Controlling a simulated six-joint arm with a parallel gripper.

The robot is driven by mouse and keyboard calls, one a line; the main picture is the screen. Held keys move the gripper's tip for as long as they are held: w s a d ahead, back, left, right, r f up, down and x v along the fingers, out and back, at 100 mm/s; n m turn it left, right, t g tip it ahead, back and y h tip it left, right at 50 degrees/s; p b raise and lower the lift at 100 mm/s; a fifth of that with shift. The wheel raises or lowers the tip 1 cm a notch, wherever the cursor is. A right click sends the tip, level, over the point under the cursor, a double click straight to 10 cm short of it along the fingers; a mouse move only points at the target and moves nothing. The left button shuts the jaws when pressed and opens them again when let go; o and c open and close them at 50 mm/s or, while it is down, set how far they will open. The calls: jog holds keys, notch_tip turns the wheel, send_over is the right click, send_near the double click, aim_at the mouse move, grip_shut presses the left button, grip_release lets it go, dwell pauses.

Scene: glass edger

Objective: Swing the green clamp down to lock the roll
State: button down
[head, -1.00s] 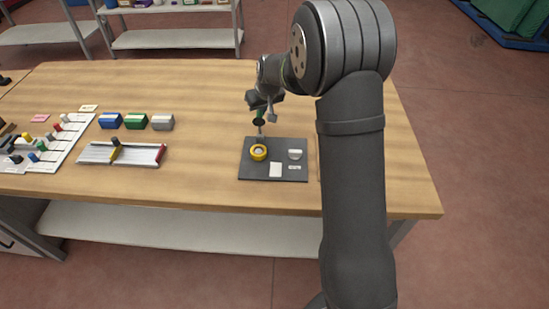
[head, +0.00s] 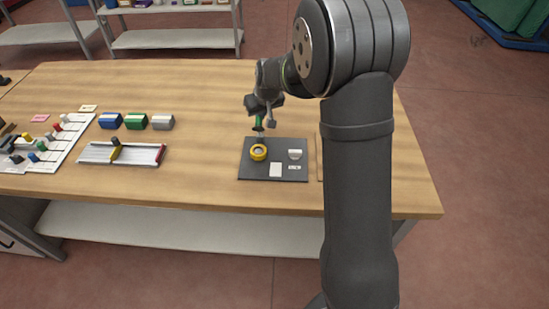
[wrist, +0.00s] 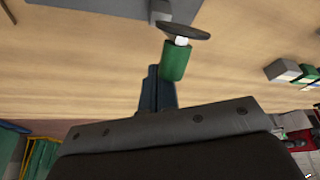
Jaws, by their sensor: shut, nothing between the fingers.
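A yellow roll (head: 259,152) sits at the upper left of a dark plate (head: 273,172). The green clamp (head: 259,122) shows as a small upright green piece just behind the roll. In the wrist view, the clamp's green cylinder (wrist: 174,62) has a dark disc (wrist: 187,27) at its far end. My gripper (head: 261,110) is just above the clamp in the head view. In the wrist view, my shut, empty gripper (wrist: 158,88) is right beside the green cylinder. I cannot tell whether they touch. The roll does not show in the wrist view.
To the left stand blue (head: 109,121), green (head: 136,121) and grey (head: 162,122) blocks and a rail fixture (head: 122,154). Bare table lies between fixture and plate.

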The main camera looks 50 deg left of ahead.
aim_at(260, 118)
jog(key=shift+s+d+r, duration=0.15)
jog(key=shift+s+d, duration=0.45)
jog(key=shift+s+d+r, duration=0.15)
jog(key=shift+s+d, duration=0.4)
jog(key=shift+d, duration=0.05)
jog(key=shift+r, duration=3.5)
notch_tip(260, 118, down, 7)
jog(key=shift+a+f, duration=0.1)
jog(key=shift+w, duration=0.15)
jog(key=shift+r, duration=0.2)
